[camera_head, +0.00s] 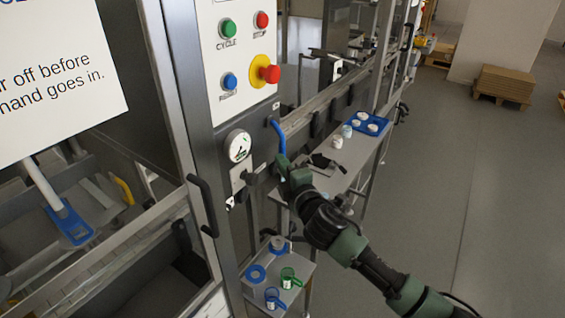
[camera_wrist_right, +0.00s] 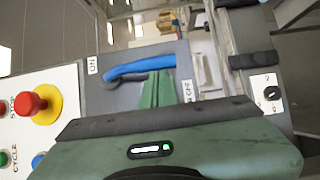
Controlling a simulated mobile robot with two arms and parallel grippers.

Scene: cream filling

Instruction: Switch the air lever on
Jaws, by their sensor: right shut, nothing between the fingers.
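The blue air lever (camera_head: 279,137) is on the side of the grey control cabinet, its handle hanging down in the head view. In the right wrist view the lever (camera_wrist_right: 143,67) runs from its pivot at left to its free end at right. An ON label (camera_wrist_right: 92,65) is beside the pivot and an OFF label (camera_wrist_right: 188,91) is near the free end. My right gripper (camera_head: 282,161) is shut and empty at the lever's lower end. Its green fingertips (camera_wrist_right: 157,80) overlap the handle in the wrist view; I cannot tell whether they touch. My left gripper is not in view.
The panel has a red emergency button (camera_head: 270,74) on yellow and a pressure gauge (camera_head: 238,146) below. A blue tray (camera_head: 366,124) with white cups stands on a side shelf behind my right arm. A lower shelf (camera_head: 262,296) holds ring-topped containers.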

